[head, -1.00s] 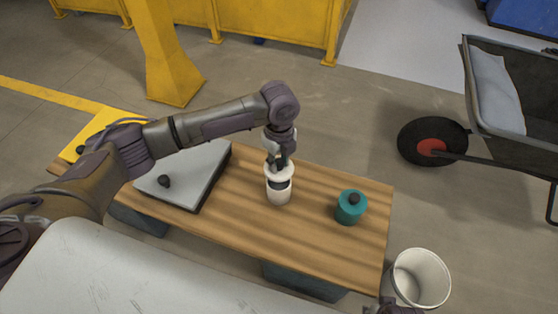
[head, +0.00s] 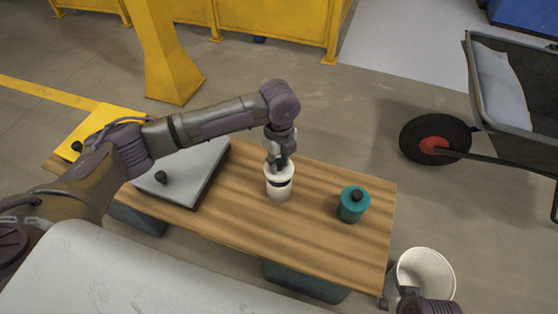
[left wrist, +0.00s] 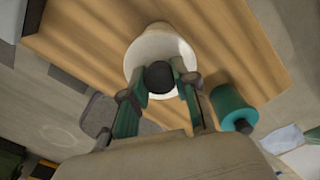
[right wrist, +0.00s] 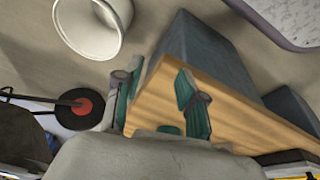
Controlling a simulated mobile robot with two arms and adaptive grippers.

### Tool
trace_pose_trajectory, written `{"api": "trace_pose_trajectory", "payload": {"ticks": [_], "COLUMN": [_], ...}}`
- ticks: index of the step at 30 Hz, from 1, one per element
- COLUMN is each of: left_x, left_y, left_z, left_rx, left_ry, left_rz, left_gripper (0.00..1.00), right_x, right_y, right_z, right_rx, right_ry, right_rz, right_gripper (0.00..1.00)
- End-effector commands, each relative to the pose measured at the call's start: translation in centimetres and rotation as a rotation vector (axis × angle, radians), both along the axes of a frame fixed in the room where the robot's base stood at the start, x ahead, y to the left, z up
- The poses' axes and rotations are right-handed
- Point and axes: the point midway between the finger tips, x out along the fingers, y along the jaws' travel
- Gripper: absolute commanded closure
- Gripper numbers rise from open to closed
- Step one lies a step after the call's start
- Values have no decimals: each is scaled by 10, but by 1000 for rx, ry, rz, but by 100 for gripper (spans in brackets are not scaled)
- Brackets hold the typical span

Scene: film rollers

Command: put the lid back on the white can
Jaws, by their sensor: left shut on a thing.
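The white can (head: 279,193) stands upright near the middle of the wooden table. My left gripper (head: 278,163) is above it, shut on the black knob (left wrist: 159,77) of the white lid (head: 279,173). The lid is over the can's mouth, with a narrow dark gap between them at the front. I cannot tell whether their rims touch at the back. In the left wrist view the lid (left wrist: 150,48) hides most of the can. My right gripper (right wrist: 155,82) is open and empty, beside the table's right end, by the white bucket.
A teal can (head: 353,206) with a black knob stands right of the white can on the wooden table (head: 315,225). A grey flat case (head: 190,178) lies to the left. A white bucket (head: 440,265) stands off the right end. A wheelbarrow (head: 520,100) is beyond.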

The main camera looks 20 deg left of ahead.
Motion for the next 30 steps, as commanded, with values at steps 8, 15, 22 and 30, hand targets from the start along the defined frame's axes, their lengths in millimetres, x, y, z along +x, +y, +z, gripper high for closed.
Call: {"api": "trace_pose_trajectory", "payload": {"ticks": [8,15,22,30], "left_x": [0,0,0,0], "left_y": [0,0,-1,0], "left_z": [-7,-23,-30,-31], "left_rx": [0,1,-1,0], "left_ry": [0,1,1,0], "left_rz": [0,1,0,0], "left_gripper": [100,100,100,100], "right_x": [-5,-10,-12,-12], "right_y": [-1,-2,-2,-2], "right_z": [27,44,51,52], "right_rx": [1,1,1,1], "right_ry": [-17,-25,-27,-27], "right_rz": [-2,-3,-3,-3], "right_gripper": [60,60,60,60]}}
